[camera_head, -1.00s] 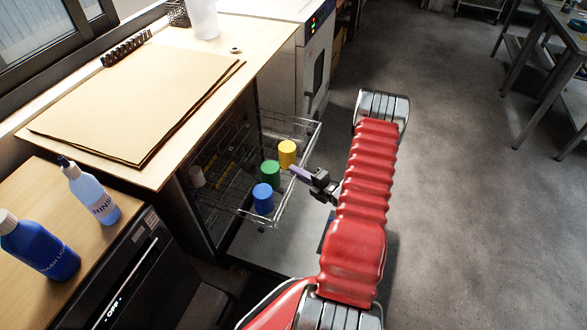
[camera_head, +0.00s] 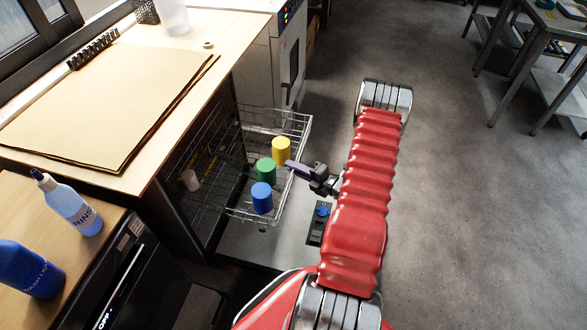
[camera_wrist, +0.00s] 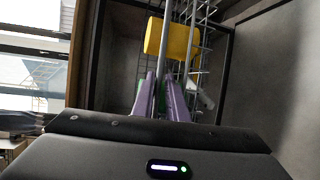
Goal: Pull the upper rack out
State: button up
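The upper rack (camera_head: 304,135) is a wire basket sticking out from the dark open cabinet under the counter. A yellow cup (camera_head: 281,150), a green cup (camera_head: 266,171) and a blue cup (camera_head: 261,198) stand in it near its front. My gripper (camera_head: 291,166) is at the middle of the rack's front edge. In the wrist view its purple fingers (camera_wrist: 163,90) are close together on either side of a wire of the rack. The yellow cup (camera_wrist: 172,38) shows beyond them; the green one is mostly hidden behind the fingers.
The wooden counter (camera_head: 150,50) above the rack carries brown sheets (camera_head: 90,105). A wash bottle (camera_head: 68,203) and a blue bottle (camera_head: 28,268) stand on the lower left surface. A white appliance (camera_head: 285,60) stands behind the rack. The floor to the right is open.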

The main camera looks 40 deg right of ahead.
jog(key=shift+o, duration=1.3)
jog(key=shift+a, duration=0.15)
jog(key=shift+r, duration=0.1)
jog(key=v, duration=1.4)
